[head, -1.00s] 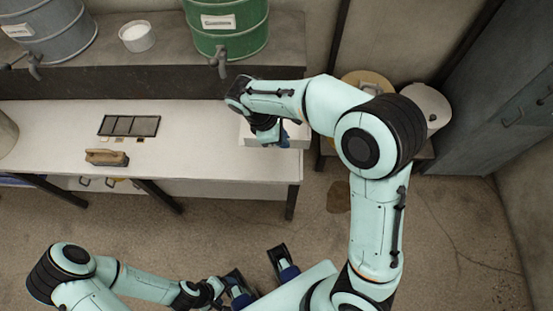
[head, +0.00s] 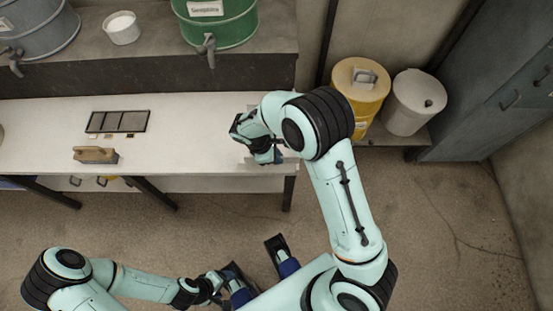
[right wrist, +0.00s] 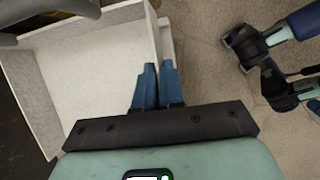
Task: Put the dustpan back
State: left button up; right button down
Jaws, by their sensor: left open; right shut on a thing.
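The dustpan appears to be the white, shallow, walled pan (right wrist: 95,75) in the right wrist view. My right gripper (right wrist: 157,72) has its blue fingers close together at the pan's right wall, shut on it; the exact grip point is hard to see. In the head view the right gripper (head: 268,156) is over the right end of the white table (head: 200,130), and my arm hides most of the pan. My left gripper (head: 216,281) is open and low, away from the table; its fingertips are hard to make out.
A wooden-handled brush or block (head: 96,155) and a dark divided tray (head: 118,121) lie on the table. A green drum (head: 215,25) and a white cup (head: 122,30) stand on the ledge behind. A yellow bin (head: 352,95) and white bin (head: 410,105) stand at right.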

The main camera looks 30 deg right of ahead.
jog(key=shift+f, duration=1.2)
jog(key=shift+f+b, duration=0.4)
jog(key=c, duration=1.2)
grip_release()
jog(key=shift+c, duration=0.2)
